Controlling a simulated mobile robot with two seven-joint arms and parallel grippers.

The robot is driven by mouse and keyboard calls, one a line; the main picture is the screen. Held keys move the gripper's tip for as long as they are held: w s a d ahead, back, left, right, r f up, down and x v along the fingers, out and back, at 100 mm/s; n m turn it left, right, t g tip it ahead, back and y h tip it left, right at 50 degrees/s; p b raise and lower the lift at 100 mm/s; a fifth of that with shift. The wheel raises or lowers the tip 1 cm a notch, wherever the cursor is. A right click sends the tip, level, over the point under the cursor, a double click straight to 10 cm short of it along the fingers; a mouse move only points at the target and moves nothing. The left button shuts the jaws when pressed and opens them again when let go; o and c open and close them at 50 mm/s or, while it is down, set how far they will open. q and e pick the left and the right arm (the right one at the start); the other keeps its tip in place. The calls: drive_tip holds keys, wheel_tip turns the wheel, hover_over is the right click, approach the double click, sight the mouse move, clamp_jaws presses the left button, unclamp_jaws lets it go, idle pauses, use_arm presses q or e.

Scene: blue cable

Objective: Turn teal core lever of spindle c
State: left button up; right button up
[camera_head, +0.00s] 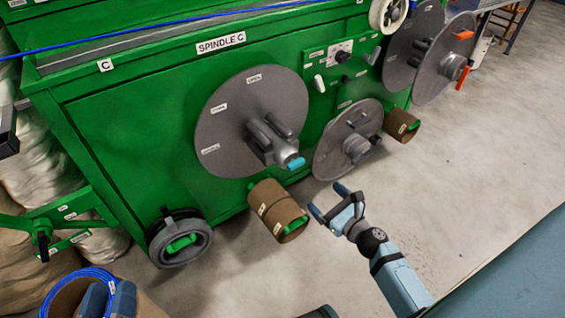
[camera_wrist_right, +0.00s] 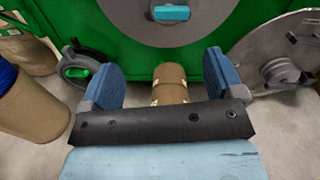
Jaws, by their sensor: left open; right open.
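The teal core lever (camera_head: 296,163) sits at the end of the grey hub on spindle C's large grey disc (camera_head: 245,105), on the green cabinet's front. In the right wrist view the teal lever (camera_wrist_right: 172,13) lies near the top edge, roughly horizontal, beyond my fingers. My right gripper (camera_head: 330,202) is open and empty, below and right of the lever and apart from it. Its two blue fingers (camera_wrist_right: 163,70) are spread wide in the wrist view. My left gripper (camera_head: 109,296) is open at the bottom left, over a brown drum; its lower part is cut off.
A brown roll (camera_head: 276,210) with a green end sticks out below the disc. A smaller grey disc (camera_head: 347,140) stands right of it. A grey wheel with a green handle (camera_head: 180,243) is lower left. Blue cable (camera_head: 75,283) rings the brown drum.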

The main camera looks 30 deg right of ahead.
sight(298, 166)
drive_tip(key=w, duration=0.4)
drive_tip(key=w+m, duration=0.1)
drive_tip(key=w, duration=0.3)
drive_tip(key=w+f+m+b, duration=0.1)
drive_tip(key=w, duration=0.4)
drive_tip(key=shift+d+h, duration=0.15)
drive_tip(key=shift+h, duration=0.15)
drive_tip(key=shift+w+r, duration=0.1)
drive_tip(key=shift+w, duration=0.4)
use_arm(q)
wheel_tip(298, 166, up, 3)
drive_tip(key=shift+s+d+f+t+h, duration=0.1)
drive_tip(key=shift+t+h, duration=0.2)
drive_tip(key=shift+t, duration=0.4)
use_arm(e)
drive_tip(key=c, duration=0.9)
use_arm(q)
drive_tip(key=shift+s+f, duration=0.15)
drive_tip(key=shift+f, duration=0.15)
